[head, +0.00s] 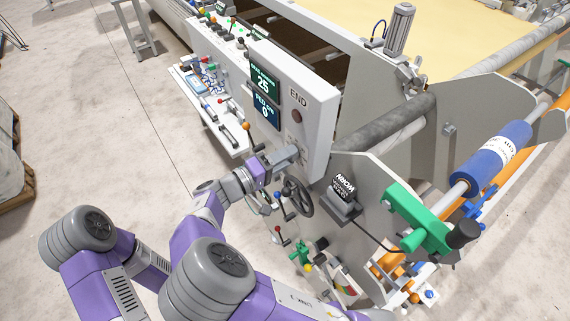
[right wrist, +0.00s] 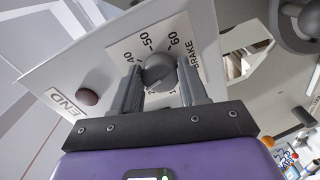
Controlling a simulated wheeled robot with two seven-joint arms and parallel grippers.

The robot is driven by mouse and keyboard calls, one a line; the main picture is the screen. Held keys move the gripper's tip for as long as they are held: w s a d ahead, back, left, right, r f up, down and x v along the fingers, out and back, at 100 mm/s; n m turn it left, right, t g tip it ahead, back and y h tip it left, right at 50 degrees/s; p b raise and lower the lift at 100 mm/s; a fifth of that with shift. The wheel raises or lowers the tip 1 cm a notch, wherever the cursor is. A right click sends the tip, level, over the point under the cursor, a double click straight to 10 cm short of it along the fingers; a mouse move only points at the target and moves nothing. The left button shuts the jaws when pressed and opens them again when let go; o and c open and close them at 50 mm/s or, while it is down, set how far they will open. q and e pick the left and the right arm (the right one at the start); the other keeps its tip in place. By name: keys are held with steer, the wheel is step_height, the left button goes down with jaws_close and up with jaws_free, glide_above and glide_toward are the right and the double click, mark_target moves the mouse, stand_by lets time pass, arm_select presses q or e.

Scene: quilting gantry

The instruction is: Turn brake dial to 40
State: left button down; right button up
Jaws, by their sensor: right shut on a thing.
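The brake dial (right wrist: 158,72) is a dark grey round knob on a pale plate marked BRAKE, with 40, 50 and 60 readable around it. My right gripper (right wrist: 160,66) is shut on the knob, one finger on each side. The fingers hide part of the scale, and I cannot make out where the knob points. In the head view my right gripper (head: 285,157) is at the lower part of the white control panel (head: 319,105) and hides the dial. The upper display (head: 264,83) reads 25; the lower display (head: 265,111) reads 0. My left gripper is not in view.
A brown END button (head: 297,116) sits above the dial. A black handwheel (head: 298,197) is just below my right gripper. A green bracket (head: 418,218) and blue roll (head: 492,158) are at the right.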

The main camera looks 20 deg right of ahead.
steer(key=shift+w+f+m+b, duration=0.1)
steer(key=shift+m+b, duration=3)
steer(key=shift+b, duration=0.55)
steer(key=shift+w+f+m+b, duration=0.1)
steer(key=shift+m+b, duration=3)
steer(key=shift+b, duration=0.55)
steer(key=shift+r, duration=0.1)
steer(key=o, duration=1.1)
steer(key=shift+c, duration=0.2)
